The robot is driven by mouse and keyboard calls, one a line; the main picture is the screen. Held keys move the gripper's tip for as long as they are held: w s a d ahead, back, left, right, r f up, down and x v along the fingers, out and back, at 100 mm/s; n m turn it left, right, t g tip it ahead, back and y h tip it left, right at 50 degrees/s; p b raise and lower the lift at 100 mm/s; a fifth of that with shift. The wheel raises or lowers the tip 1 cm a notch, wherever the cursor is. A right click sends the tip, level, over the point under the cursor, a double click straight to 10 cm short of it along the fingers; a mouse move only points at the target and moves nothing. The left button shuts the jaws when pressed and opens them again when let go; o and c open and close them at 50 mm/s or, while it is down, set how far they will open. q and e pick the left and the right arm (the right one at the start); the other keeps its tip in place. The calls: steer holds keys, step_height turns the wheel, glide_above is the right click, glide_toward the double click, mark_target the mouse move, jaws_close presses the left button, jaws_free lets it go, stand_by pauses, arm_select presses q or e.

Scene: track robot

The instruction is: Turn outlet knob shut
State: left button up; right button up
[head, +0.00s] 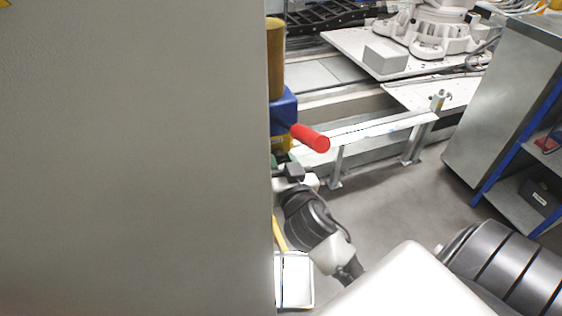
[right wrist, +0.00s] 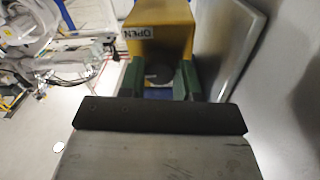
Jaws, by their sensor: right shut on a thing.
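In the head view the right gripper (head: 282,159) is mostly hidden by a large grey panel; a bit of green shows just below a yellow part (head: 284,143). The knob itself is hidden there. How far the knob is turned I cannot tell. My left gripper is in neither view.
The grey panel (head: 135,160) fills the head view's left half. A red handle (head: 310,137) sticks out from a blue block (head: 284,108) above the gripper. A white tray (head: 295,280) stands lower down. A metal cabinet (head: 510,100) stands right; grey floor between is clear.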

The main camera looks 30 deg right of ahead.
steer(key=n+p, duration=0.2)
steer(key=n, duration=0.2)
steer(key=shift+r+n, duration=0.1)
steer(key=shift+n, duration=0.2)
steer(key=n+p, duration=0.2)
steer(key=n, duration=0.3)
steer(key=shift+n, duration=0.3)
steer(key=n+p, duration=0.1)
steer(key=n, duration=0.2)
steer(key=shift+n+y, duration=0.3)
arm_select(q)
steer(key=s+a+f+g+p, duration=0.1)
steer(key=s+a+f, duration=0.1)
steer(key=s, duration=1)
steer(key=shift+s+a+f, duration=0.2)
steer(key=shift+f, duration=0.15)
arm_select(e)
steer(key=shift+n, duration=2)
steer(key=shift+f+t, duration=0.2)
steer(key=shift+t, duration=0.1)
steer(key=o, duration=0.9)
steer(key=shift+o, duration=0.2)
